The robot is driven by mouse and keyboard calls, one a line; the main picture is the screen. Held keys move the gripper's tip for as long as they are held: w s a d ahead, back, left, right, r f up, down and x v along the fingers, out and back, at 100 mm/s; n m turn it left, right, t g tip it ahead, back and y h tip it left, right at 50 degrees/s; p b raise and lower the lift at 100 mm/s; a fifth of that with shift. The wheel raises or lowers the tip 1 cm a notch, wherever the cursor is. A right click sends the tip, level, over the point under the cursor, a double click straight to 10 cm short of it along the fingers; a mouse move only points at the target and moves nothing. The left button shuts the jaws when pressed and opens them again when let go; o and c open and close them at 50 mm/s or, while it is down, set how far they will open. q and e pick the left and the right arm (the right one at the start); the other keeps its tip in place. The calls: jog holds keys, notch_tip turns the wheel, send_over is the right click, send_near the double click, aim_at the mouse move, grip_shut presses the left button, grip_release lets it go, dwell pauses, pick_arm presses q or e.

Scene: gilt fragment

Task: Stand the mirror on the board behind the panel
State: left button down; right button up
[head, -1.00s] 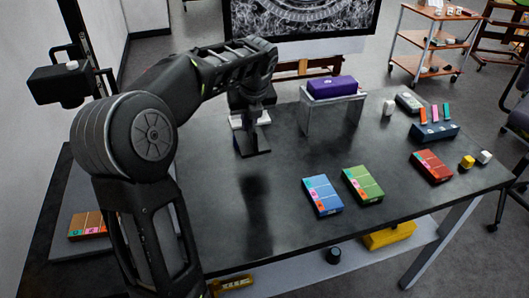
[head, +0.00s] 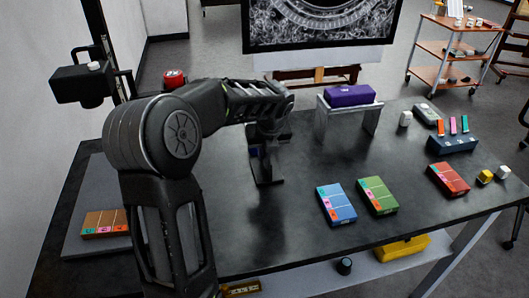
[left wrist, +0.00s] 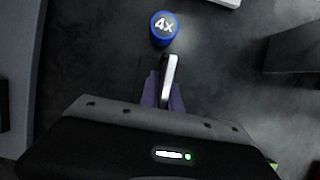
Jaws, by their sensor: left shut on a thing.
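My left gripper (head: 265,145) is over the middle-left of the dark table, pointing down. It is shut on a dark flat piece (head: 267,170), which I take to be the mirror. In the left wrist view the purple fingertips (left wrist: 164,98) close on the mirror, a thin silvery edge (left wrist: 169,78) seen almost edge-on. In the head view a grey board (head: 75,235) lies at the table's left end, partly behind my left arm. I cannot make out a panel for certain; my arm hides part of that area. My right gripper is out of view.
A blue cylinder marked 4x (left wrist: 164,28) stands just beyond the held piece. A brown box (head: 105,223) is on the board. Blue (head: 337,204), green (head: 377,195) and red boxes (head: 448,180) lie to the right. A purple case (head: 350,95) sits on a grey riser (head: 350,118).

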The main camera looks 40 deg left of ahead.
pick_arm(q)
jog(key=shift+r, duration=0.1)
jog(key=c, duration=1.6)
grip_release()
jog(key=shift+o, duration=0.2)
jog(key=v, duration=1.2)
jog(key=shift+o, duration=0.2)
